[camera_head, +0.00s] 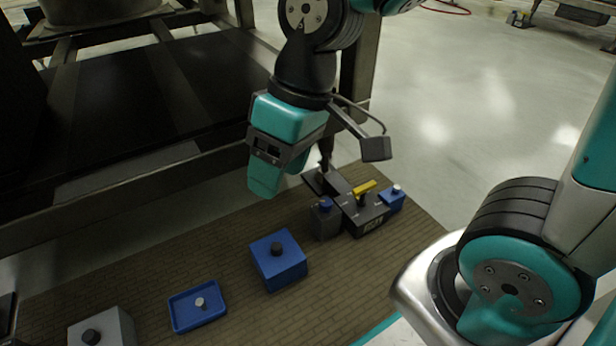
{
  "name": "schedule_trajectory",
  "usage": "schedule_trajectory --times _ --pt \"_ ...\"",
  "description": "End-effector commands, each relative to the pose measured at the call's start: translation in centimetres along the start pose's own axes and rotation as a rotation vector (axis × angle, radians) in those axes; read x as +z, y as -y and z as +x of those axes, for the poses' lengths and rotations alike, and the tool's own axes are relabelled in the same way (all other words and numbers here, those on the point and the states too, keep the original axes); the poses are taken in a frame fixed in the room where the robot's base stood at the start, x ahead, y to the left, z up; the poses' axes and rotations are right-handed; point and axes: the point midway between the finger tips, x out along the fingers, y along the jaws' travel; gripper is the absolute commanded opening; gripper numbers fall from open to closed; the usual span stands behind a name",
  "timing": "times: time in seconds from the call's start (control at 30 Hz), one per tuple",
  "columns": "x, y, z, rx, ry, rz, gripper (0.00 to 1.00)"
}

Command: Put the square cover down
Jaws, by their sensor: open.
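My gripper (278,172) hangs over the far part of the brown mat, open, with nothing visible in its jaws. No piece is marked as the square cover, and I cannot tell for sure which one it is. A blue square block with a dark round knob (279,262) sits on the mat, below and in front of my gripper and apart from it. A shallow blue square piece with a raised rim and a grey knob (183,322) lies further left. A light grey square block with a dark knob (112,322) is at the lower left, cut by the frame edge.
A dark fixture (368,222) with a yellow bar (365,187) stands right of my gripper, with small blue and grey knobbed blocks at its sides. A dark metal frame (180,165) borders the brown mat (235,318) behind. The mat's front middle is bare.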

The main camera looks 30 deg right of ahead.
Motion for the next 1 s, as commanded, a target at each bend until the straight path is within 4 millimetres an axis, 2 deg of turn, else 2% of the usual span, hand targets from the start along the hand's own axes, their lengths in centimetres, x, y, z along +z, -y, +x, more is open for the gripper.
schedule_trajectory --times 0.03,0.1,0.27,1.0 --pt "1.4 1.1 -0.9 -0.006 -0.011 -0.015 0.6" --pt "3.0 2.2 -1.6 -0.016 -0.014 -0.03 0.6" --pt "4.7 3.3 -2.1 -0.026 -0.015 -0.047 0.6" --pt "5.0 3.6 -2.4 -0.024 -0.018 -0.049 0.6"
